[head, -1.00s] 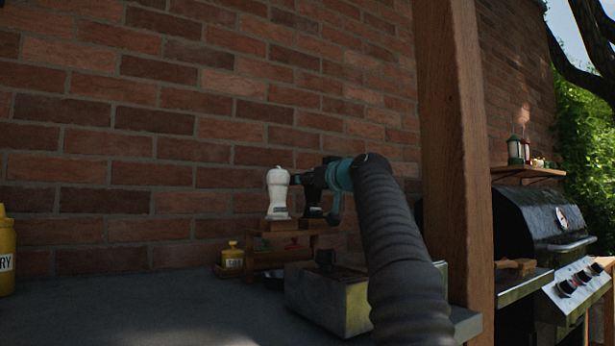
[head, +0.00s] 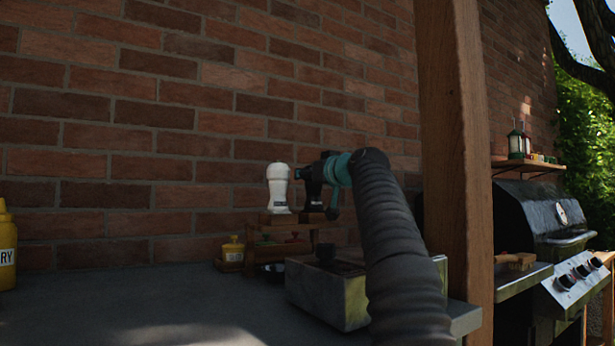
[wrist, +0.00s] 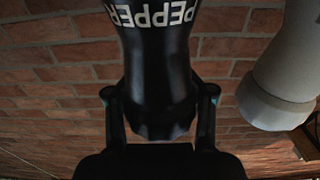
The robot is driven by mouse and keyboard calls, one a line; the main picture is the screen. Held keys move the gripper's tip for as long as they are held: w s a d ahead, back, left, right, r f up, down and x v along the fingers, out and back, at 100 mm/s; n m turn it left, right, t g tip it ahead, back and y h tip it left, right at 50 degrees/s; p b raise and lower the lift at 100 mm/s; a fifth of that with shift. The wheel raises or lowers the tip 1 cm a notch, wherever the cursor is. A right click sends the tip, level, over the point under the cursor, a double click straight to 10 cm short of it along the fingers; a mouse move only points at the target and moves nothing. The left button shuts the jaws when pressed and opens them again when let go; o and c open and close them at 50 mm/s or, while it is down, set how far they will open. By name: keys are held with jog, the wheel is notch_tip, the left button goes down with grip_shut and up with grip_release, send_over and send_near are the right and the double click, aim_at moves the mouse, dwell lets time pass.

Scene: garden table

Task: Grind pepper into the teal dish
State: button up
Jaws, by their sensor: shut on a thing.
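The black pepper mill (wrist: 158,65) has white PEPPER lettering, which is upside down in the wrist view. In the head view the pepper mill (head: 314,190) stands upright at the wooden rack (head: 278,219), beside a white mill (head: 278,188). My gripper (wrist: 160,95) is shut on the pepper mill, with one finger on each side of it. In the head view my gripper (head: 306,173) reaches it from the right. I cannot tell whether the mill's base touches the rack. I cannot make out the teal dish in either view.
A metal box (head: 330,295) stands in front of the rack, partly behind my arm. A small yellow jar (head: 232,253) is left of the rack. A yellow bottle (head: 6,245) stands at the far left. The grey counter (head: 130,305) between is clear. A wooden post (head: 455,150) rises at right.

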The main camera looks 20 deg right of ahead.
jog(key=shift+m+h, duration=0.5)
jog(key=shift+h, duration=0.3)
jog(key=shift+d+f+m+g+h+p, duration=0.1)
jog(key=shift+d+m+g+h+p, duration=0.25)
jog(key=shift+m+h, duration=0.9)
jog(key=shift+d+m+g+h+p, duration=0.15)
jog(key=shift+m+h+p, duration=0.5)
jog(key=shift+h, duration=1.1)
jog(key=shift+d+f+m+g+h+p, duration=0.1)
jog(key=shift+d+m+g+h+p, duration=0.2)
jog(key=shift+m+h, duration=0.95)
jog(key=shift+h, duration=0.45)
jog(key=shift+s+d+r+m+g+h+b, duration=0.1)
jog(key=shift+m+g+h+b, duration=0.25)
jog(key=shift+h, duration=0.2)
jog(key=shift+s+d+m+g+h+b, duration=0.1)
jog(key=shift+m+g+h+b, duration=0.25)
jog(key=shift+h, duration=0.2)
jog(key=o, duration=1)
jog(key=shift+a, duration=0.1)
